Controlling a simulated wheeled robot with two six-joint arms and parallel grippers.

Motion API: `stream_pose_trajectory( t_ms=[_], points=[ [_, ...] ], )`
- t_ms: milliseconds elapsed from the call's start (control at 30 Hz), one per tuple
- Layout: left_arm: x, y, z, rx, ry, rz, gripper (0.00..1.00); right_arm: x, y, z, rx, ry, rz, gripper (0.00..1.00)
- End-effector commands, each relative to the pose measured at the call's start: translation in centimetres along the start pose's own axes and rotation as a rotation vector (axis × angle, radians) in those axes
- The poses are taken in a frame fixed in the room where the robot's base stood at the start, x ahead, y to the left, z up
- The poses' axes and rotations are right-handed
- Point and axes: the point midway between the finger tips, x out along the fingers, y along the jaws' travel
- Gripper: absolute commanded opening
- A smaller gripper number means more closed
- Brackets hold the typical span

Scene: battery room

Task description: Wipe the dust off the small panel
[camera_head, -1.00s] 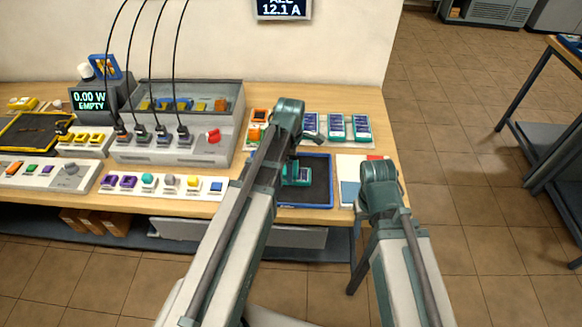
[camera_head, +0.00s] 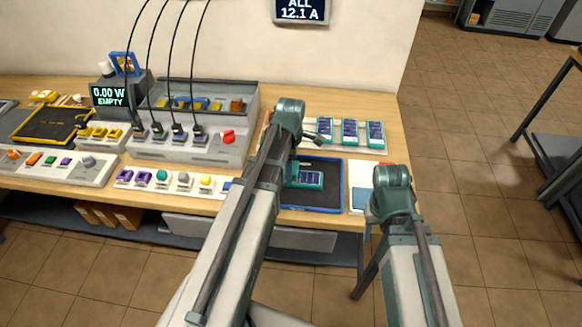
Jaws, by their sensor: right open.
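The small panel (camera_head: 309,179), dark cells in a teal frame, lies on a dark mat with a blue rim (camera_head: 342,190). Part of it is behind my left arm, and I cannot make out dust on it. My left arm's front joint stands in front of the mat; its gripper is mostly hidden behind the arm, so its jaws cannot be read. My right arm stands at the right, near the table's front edge. Its gripper (camera_head: 371,214) is open, low behind the joint and partly hidden, with nothing seen in it.
Several similar panels stand in a white rack (camera_head: 352,146) behind the mat. A white sheet with coloured patches (camera_head: 358,172) lies right of the mat. A grey test station (camera_head: 190,147) with cables and a button strip (camera_head: 170,183) fill the left. The table ends just right of the sheet.

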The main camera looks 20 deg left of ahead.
Motion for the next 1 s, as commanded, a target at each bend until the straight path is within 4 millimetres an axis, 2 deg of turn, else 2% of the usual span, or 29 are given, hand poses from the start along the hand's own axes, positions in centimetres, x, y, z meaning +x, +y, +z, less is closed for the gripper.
stream_pose_trajectory(
  t_ms=[33, 433, 833, 1000],
  points=[
    [-1.0, 0.0, 0.0, 0.000, 0.000, 0.000, 0.27, -1.0, 0.1, 0.1, 0.000, 0.000, 0.000, 0.50],
    [-4.8, 0.0, 0.0, 0.000, 0.000, 0.000, 0.27, -4.8, 0.5, 0.3, 0.000, 0.000, 0.000, 0.50],
    [-5.1, 0.0, 0.0, 0.000, 0.000, 0.000, 0.27, -5.0, 0.5, 0.3, 0.000, 0.000, 0.000, 0.50],
    [-6.0, 0.0, 0.0, 0.000, 0.000, 0.000, 0.27, -5.9, 0.6, 0.3, 0.000, 0.000, 0.000, 0.50]
  ],
)
